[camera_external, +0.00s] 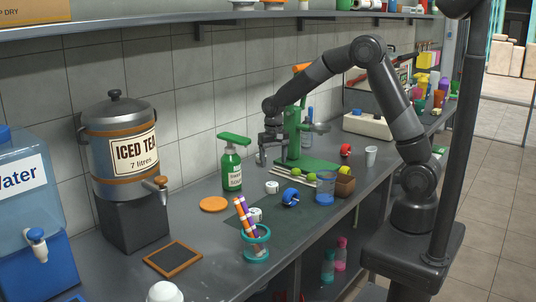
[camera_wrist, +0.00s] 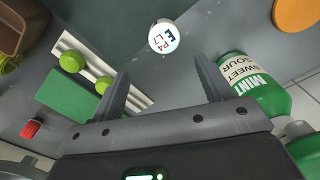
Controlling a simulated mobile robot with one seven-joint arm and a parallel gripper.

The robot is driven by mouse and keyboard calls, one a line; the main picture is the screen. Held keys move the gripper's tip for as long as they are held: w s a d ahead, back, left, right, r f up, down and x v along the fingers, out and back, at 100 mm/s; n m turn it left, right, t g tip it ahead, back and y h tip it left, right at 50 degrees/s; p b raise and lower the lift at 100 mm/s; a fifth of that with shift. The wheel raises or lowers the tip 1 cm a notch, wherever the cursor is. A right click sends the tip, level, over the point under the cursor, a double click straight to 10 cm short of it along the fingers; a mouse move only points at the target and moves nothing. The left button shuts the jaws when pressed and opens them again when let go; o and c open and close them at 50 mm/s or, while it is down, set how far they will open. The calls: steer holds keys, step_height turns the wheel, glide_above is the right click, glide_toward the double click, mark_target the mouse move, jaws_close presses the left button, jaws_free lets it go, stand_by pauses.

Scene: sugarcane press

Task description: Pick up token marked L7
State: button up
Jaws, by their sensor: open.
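A round white token (camera_wrist: 163,38) with dark print, including "L7" and "P4", lies on the grey counter in the wrist view. A small white piece (camera_external: 272,187) right of the green bottle in the external view appears to be the same token. My gripper (camera_external: 263,162) is open and empty above the counter, near the green press. In the wrist view my gripper (camera_wrist: 163,78) has its two fingers spread wide, and the token lies past the fingertips, roughly centred between them and not touched.
A green "Sweet Sour Mint" bottle (camera_wrist: 250,85) stands close to the right finger. The green press (camera_external: 297,130), limes (camera_external: 311,174) and white sticks are on the other side.

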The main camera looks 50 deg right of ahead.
glide_above(272, 183)
steer(key=f, duration=0.5)
steer(key=shift+s+d+f, duration=0.1)
steer(key=shift+d+f, duration=0.1)
steer(key=shift+f, duration=0.05)
steer(key=shift+a+f, duration=0.2)
steer(key=shift+f, duration=1.15)
steer(key=shift+a+f, duration=0.2)
steer(key=shift+f, duration=1.1)
steer(key=shift+c, duration=0.4)
steer(key=c, duration=1)
steer(key=shift+r, duration=0.15)
